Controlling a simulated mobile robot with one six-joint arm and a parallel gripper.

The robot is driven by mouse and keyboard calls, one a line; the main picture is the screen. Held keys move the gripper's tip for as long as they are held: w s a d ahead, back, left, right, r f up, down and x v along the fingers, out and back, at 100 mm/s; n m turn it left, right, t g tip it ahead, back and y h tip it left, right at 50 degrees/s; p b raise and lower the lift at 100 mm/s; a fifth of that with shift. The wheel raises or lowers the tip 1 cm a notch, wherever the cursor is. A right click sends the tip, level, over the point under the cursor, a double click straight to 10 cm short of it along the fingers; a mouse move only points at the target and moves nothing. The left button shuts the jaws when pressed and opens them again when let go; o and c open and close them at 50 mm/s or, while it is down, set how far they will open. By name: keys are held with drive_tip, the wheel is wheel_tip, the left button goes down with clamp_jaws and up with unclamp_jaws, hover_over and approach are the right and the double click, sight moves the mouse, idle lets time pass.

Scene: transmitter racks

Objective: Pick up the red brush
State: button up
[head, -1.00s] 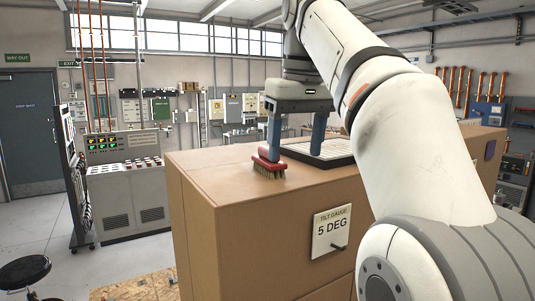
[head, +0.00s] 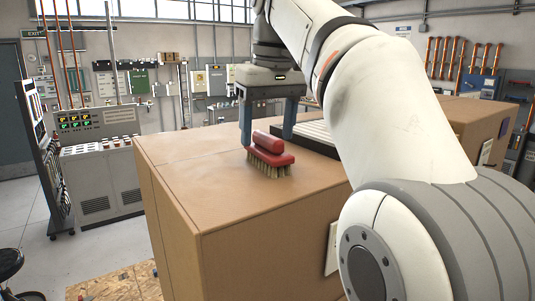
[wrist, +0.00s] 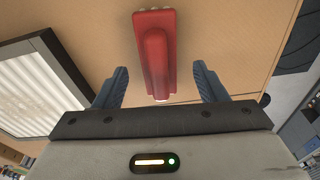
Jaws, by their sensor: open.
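The red brush (head: 270,157) stands bristles down on top of a large brown box, near its left front part. It has a red block with a raised red grip and pale bristles. My gripper (head: 267,141) points down at the box top just behind the brush, its blue fingers spread apart. In the wrist view the brush (wrist: 155,45) lies lengthwise, in line with the gap between the open fingers (wrist: 160,71). Nothing is held. Whether a finger touches the brush I cannot tell.
The brown box (head: 215,200) has a bare top around the brush. A pale ribbed panel in a dark frame (wrist: 35,85) lies on it beside the gripper. A grey control console (head: 100,165) and a dark rack (head: 42,150) stand to the left.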

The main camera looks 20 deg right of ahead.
sight(268, 135)
drive_tip(key=shift+w+f, duration=0.2)
drive_tip(key=shift+f, duration=0.85)
drive_tip(key=shift+w+f, duration=0.2)
drive_tip(key=shift+f, duration=0.85)
drive_tip(key=shift+c, duration=0.3)
drive_tip(key=c, duration=1)
drive_tip(key=shift+r, duration=0.15)
drive_tip(key=shift+r, duration=0.85)
drive_tip(key=shift+s+a+r, duration=0.2)
drive_tip(key=shift+a+r, duration=0.45)
drive_tip(key=s+a+b, duration=0.1)
drive_tip(key=a, duration=0.4)
drive_tip(key=s+a+b, duration=0.1)
drive_tip(key=s+a, duration=0.1)
drive_tip(key=a, duration=0.3)
drive_tip(key=s+a+b, duration=0.1)
drive_tip(key=s+a, duration=0.1)
drive_tip(key=a, duration=0.3)
drive_tip(key=shift+s+a+r, duration=0.15)
drive_tip(key=shift+s+a, duration=0.1)
drive_tip(key=shift+a, duration=0.15)
